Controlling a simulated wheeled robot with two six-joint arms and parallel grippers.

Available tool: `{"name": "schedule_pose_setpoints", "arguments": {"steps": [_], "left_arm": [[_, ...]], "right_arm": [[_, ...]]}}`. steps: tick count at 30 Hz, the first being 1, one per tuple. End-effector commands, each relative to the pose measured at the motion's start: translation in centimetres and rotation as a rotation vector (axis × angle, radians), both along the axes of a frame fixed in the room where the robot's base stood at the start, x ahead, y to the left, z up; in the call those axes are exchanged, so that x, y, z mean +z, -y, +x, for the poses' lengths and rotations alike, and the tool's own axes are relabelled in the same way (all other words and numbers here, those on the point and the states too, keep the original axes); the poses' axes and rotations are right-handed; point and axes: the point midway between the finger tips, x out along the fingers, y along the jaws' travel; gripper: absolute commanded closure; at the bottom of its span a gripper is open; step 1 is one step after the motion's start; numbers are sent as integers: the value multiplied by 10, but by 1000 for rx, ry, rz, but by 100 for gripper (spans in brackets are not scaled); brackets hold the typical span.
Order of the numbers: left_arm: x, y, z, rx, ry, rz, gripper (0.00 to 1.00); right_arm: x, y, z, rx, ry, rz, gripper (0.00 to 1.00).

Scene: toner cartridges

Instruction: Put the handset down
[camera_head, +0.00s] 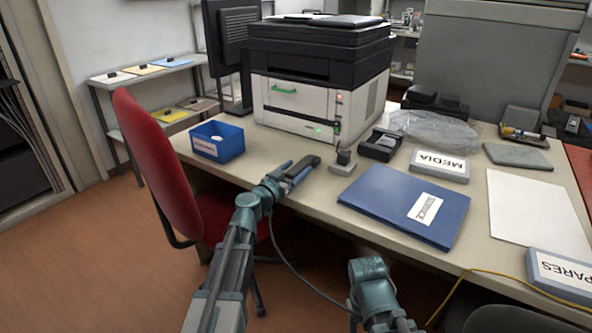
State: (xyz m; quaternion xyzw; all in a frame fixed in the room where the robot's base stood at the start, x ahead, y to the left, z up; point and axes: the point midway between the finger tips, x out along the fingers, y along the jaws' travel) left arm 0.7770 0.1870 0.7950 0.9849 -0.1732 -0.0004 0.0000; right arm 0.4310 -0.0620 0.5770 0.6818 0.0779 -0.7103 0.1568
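A dark, elongated handset (302,167) is at the fingers of my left gripper (292,174), above the front edge of the desk near its left part. The fingers appear closed around it, and part of it is hidden by them. A small grey stand with a dark upright piece (343,161) is on the desk just right of the handset. A thin dark cable hangs in a loop below my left wrist. Of my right arm only a teal joint shows at the bottom centre; its fingers are not visible.
On the desk (325,201) are a blue bin (218,141), a printer (318,88), a dark device (380,144), a MEDIA box (440,166), a blue folder (405,204), white paper (537,212) and a SPARES box (563,275). A red chair (158,160) stands at the left.

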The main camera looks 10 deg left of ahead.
Motion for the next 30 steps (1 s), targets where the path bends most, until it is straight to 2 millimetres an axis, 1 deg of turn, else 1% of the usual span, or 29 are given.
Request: {"name": "schedule_pose_setpoints", "arguments": {"steps": [4, 6, 11, 18, 21, 25, 30], "left_arm": [[1, 0, 0, 0, 0, 0, 28], [6, 0, 0, 0, 0, 0, 28], [3, -9, -28, 3, 0, 0, 28], [3, -26, -76, 2, 0, 0, 28], [3, -31, -91, 2, 0, 0, 28], [3, -37, -105, 2, 0, 0, 28], [3, -41, -113, 0, 0, 0, 28]], "right_arm": [[1, 0, 0, 0, 0, 0, 50], [6, 0, 0, 0, 0, 1, 50], [3, 0, 0, 0, 0, 1, 50], [3, 0, 0, 0, 0, 1, 50], [3, 0, 0, 0, 0, 1, 50], [3, 0, 0, 0, 0, 1, 50], [3, 0, 0, 0, 0, 1, 50]]}}
